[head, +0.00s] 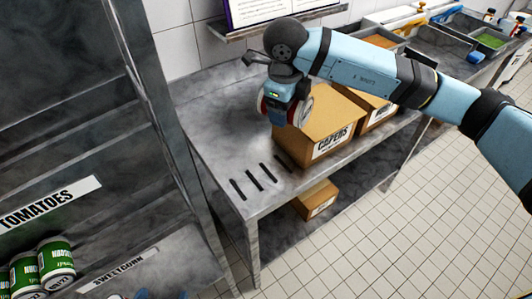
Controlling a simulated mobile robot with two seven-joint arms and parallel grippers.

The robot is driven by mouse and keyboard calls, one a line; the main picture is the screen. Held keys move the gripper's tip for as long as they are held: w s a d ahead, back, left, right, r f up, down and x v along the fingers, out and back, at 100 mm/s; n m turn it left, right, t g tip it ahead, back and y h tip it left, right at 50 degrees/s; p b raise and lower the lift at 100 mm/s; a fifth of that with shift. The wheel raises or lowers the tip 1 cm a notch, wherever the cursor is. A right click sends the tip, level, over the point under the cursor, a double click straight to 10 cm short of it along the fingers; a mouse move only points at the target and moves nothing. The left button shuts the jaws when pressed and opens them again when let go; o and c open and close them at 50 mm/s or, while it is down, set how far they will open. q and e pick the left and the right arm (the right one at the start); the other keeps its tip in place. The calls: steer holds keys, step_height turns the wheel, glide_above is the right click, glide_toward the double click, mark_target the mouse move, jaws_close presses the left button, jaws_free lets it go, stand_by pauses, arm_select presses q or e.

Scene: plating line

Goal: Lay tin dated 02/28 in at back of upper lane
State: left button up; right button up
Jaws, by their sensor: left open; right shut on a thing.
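My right gripper (287,100) reaches in from the right and is shut on a tin (303,112) with red and white showing; the gripper hides much of it, and no date can be read. It is held above the steel table, beside the capers box. A grey rack stands at the left, with a lane labelled TOMATOES (50,204) above one labelled SWEETCORN (118,272). Several green tins (57,262) stand below the TOMATOES label.
The steel table (215,130) has dark slots near its front left corner and clear space at its left. A capers box (335,145) and another carton (375,110) stand on it. A smaller box (316,200) sits below. The rack's upright (165,130) stands between rack and table.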

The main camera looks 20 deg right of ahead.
mark_target(279, 170)
steer(key=m, duration=0.3)
steer(key=a+m+b, duration=0.1)
steer(key=m, duration=0.1)
steer(key=shift+w+a+f+g, duration=0.1)
steer(key=shift+w+g, duration=0.2)
step_height(279, 170, down, 19)
steer(key=shift+f+p, duration=0.15)
steer(key=shift+p, duration=1)
steer(key=shift+f+b, duration=0.3)
steer(key=shift+f, duration=0.1)
steer(key=o, duration=1.3)
steer(key=shift+r+p, duration=0.2)
steer(key=shift+p, duration=0.15)
steer(key=r, duration=0.4)
steer(key=s+a+r+b, duration=0.1)
steer(key=r, duration=0.4)
steer(key=r+b, duration=0.1)
steer(key=r, duration=0.3)
steer(key=shift+s+a+r, duration=0.2)
steer(key=shift+s+a, duration=0.1)
steer(key=shift+s, duration=0.05)
